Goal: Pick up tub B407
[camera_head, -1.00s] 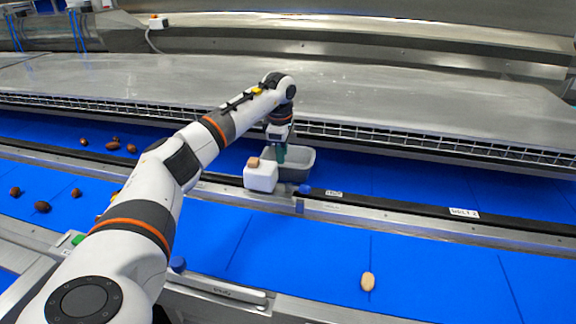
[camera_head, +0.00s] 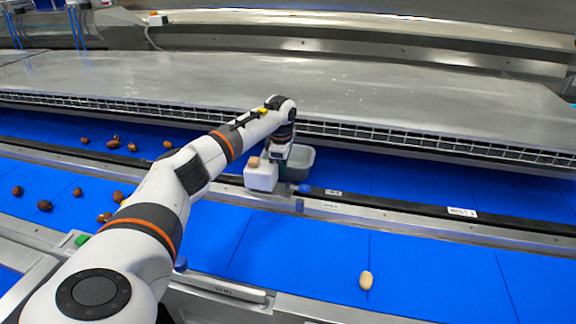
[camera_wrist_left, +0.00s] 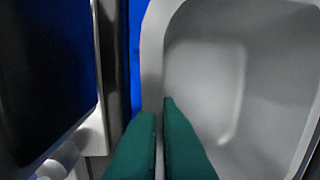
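A grey open tub (camera_head: 303,160) stands on the far blue belt, beside the dark rail; no tub label is legible. In the left wrist view the tub's rim (camera_wrist_left: 151,60) and its empty-looking inside show large. My left gripper (camera_wrist_left: 159,108) has its green fingers on either side of the tub wall, close together with the wall between them, and looks shut on it. In the head view the gripper (camera_head: 283,160) is over the tub's left part, mostly hidden by my wrist. My right gripper is not in view.
Brown dates (camera_head: 45,206) lie on the belts at left; one pale date (camera_head: 366,280) lies on the near belt. A steel cover (camera_head: 400,90) overhangs behind.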

